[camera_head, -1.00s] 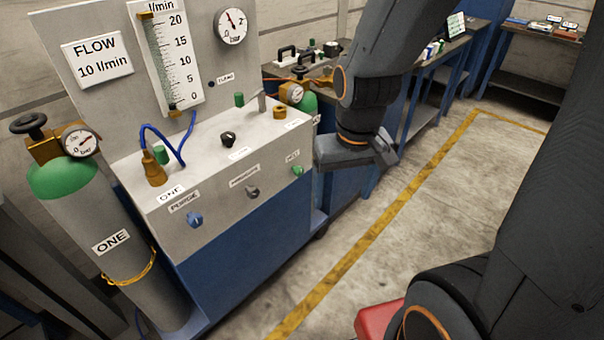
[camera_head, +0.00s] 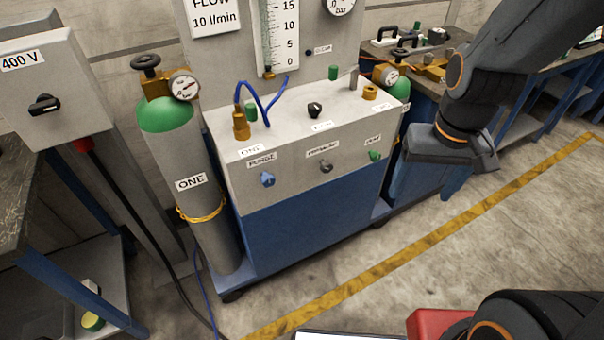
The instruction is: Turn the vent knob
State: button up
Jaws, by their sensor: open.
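The grey-and-blue flow cart (camera_head: 310,215) stands left of centre. Its front panel carries three knobs in a row. The rightmost, a small green knob (camera_head: 375,155), sits under a small label that looks like VENT. A grey knob (camera_head: 326,167) is in the middle and a blue knob (camera_head: 267,179) is at the left under PURGE. My gripper (camera_head: 452,158) hangs to the right of the panel, apart from the green knob and empty. It is open, though its fingertips are hard to make out.
A grey gas cylinder (camera_head: 190,165) labelled ONE stands left of the cart. Another green-topped cylinder (camera_head: 400,88) is behind its right end. A 400 V switch box (camera_head: 45,85) is at far left.

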aim_at(375, 156)
jog(key=u, duration=1.45)
jog(key=k, duration=1.1)
jog(key=z, duration=1.5)
jog(key=i, duration=0.5)
jog(key=u, duration=0.05)
